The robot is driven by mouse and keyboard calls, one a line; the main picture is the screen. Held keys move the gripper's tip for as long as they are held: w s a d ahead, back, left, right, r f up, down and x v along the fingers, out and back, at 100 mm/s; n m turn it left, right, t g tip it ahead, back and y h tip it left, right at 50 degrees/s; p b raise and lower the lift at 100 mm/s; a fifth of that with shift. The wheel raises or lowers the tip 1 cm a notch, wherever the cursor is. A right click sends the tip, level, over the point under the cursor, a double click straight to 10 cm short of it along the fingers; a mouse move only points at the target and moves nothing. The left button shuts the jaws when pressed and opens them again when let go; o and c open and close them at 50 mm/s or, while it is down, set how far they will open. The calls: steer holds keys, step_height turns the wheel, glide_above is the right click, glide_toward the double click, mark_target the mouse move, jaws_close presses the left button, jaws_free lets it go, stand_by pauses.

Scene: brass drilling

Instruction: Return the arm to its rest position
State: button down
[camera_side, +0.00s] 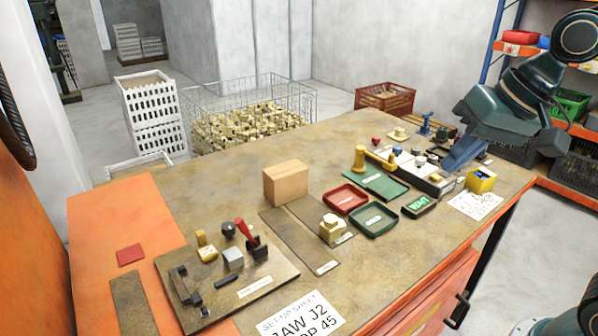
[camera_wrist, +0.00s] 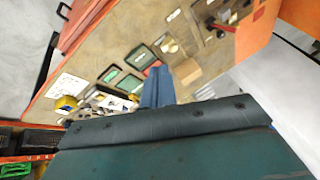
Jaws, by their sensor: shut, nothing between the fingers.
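My arm reaches in from the right in the side view. My gripper (camera_side: 463,153) hangs above the right end of the workbench (camera_side: 235,180), near the tool block and the yellow box. Its blue fingers are together with nothing between them. They also show in the wrist view (camera_wrist: 158,86), pointing over the bench. Whether the fingers touch anything on the bench is hard to tell; they seem to be above it. The bench surface directly behind my gripper is hidden in the side view.
A red tray (camera_side: 346,198), a dark green tray (camera_side: 373,220) and a cardboard box (camera_side: 286,183) stand mid-bench. A yellow box (camera_side: 481,180) is close to my gripper. A fixture plate (camera_side: 229,282) with a red-handled clamp is at the front left. Shelving (camera_side: 568,140) stands behind at right.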

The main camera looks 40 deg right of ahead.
steer(key=s+d+f+n, duration=0.1)
steer(key=s+d+n, duration=0.1)
steer(key=s, duration=0.2)
steer(key=s+d+f+n+h, duration=0.1)
steer(key=s+f+n, duration=0.1)
steer(key=s, duration=0.2)
steer(key=shift+s+d+f+n+t, duration=0.15)
steer(key=shift+d+f+n+t, duration=0.15)
steer(key=shift+d, duration=0.05)
